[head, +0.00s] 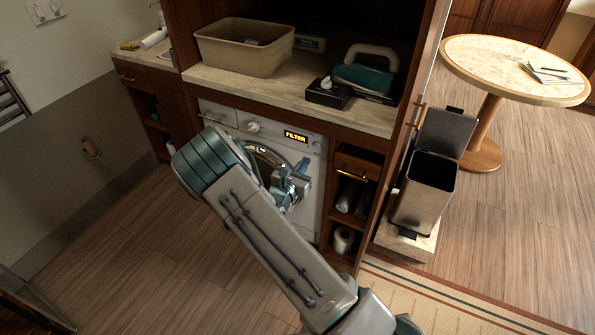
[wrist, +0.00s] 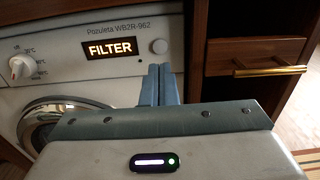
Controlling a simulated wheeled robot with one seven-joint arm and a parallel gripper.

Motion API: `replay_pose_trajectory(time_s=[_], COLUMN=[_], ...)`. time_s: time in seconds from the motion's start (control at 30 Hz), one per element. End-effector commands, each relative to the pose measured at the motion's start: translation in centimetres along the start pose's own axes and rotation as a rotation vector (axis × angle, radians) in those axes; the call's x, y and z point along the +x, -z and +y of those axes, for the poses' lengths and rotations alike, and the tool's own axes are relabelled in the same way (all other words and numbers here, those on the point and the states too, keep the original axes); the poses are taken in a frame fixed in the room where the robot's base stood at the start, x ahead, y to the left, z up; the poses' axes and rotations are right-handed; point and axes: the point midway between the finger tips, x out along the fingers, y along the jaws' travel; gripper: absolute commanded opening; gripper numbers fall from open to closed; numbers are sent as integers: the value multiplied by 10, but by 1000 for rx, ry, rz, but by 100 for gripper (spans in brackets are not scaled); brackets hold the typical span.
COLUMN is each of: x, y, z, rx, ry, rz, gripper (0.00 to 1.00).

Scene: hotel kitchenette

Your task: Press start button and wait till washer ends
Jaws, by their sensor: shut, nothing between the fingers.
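The white washer (head: 222,120) is built in under the counter. Its lit display reads FILTER (wrist: 110,48), and the display (head: 296,137) is also readable in the head view. A round pale button (wrist: 159,46) sits just right of the display in the wrist view. A dial (wrist: 22,66) is on the left of the panel. The round door (wrist: 40,122) looks closed, partly hidden by my gripper. My gripper (wrist: 158,70) is shut and empty, its fingertips just below the button in the picture. I cannot tell whether they touch the panel.
A drawer with a brass handle (wrist: 270,68) is right of the washer. An open trash bin (head: 425,190) stands farther right.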

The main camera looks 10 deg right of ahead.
Motion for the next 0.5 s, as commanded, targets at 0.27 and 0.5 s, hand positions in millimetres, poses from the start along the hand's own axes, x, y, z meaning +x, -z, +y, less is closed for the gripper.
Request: replay_pose_trajectory(time_s=[0.27, 0.5], x=[52, 71], y=[-1, 0], z=[-1, 0], rx=[0, 0], ry=[1, 1], rz=[-1, -1], gripper=[0, 0])
